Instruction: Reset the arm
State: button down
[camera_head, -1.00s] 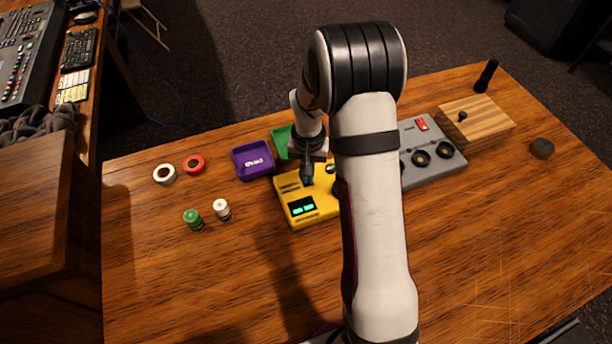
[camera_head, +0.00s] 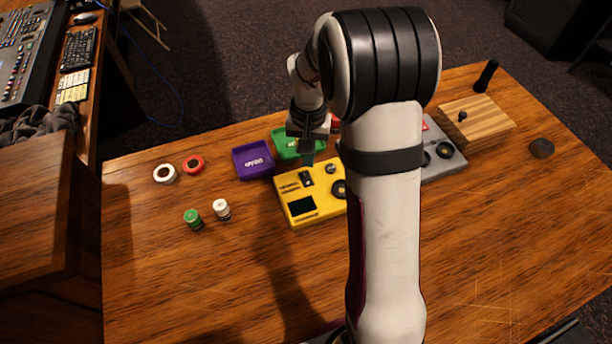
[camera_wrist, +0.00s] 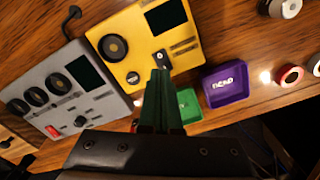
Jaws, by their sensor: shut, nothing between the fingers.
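My gripper (camera_head: 308,158) is shut and empty. It stands above the back edge of the yellow device (camera_head: 312,212), near a small dark switch (camera_head: 306,179). In the wrist view the shut fingers (camera_wrist: 161,78) point at the yellow device (camera_wrist: 130,45), close to that switch (camera_wrist: 161,59); I cannot tell whether they touch. The device's screen (camera_head: 301,206) is dark. My arm hides part of the device's right side in the head view.
A purple tray (camera_head: 253,173) and a green tray (camera_head: 290,153) lie behind the device. A grey device (camera_head: 445,165) with knobs and a wooden block (camera_head: 475,120) stand right. Red and white rings (camera_head: 194,165) and small green and white cylinders (camera_head: 193,220) lie left. The front left table is clear.

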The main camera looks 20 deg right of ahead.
jog(key=s+a+r, duration=0.6)
jog(key=s+r, duration=0.4)
jog(key=s, duration=0.3)
jog(key=s+a+y, duration=0.1)
jog(key=s+a, duration=0.1)
jog(key=s, duration=0.4)
jog(key=s+a, duration=0.2)
jog(key=s, duration=0.5)
jog(key=shift+s+a+r+y, duration=0.25)
jog(key=shift+r+y, duration=0.05)
jog(key=shift+y, duration=0.1)
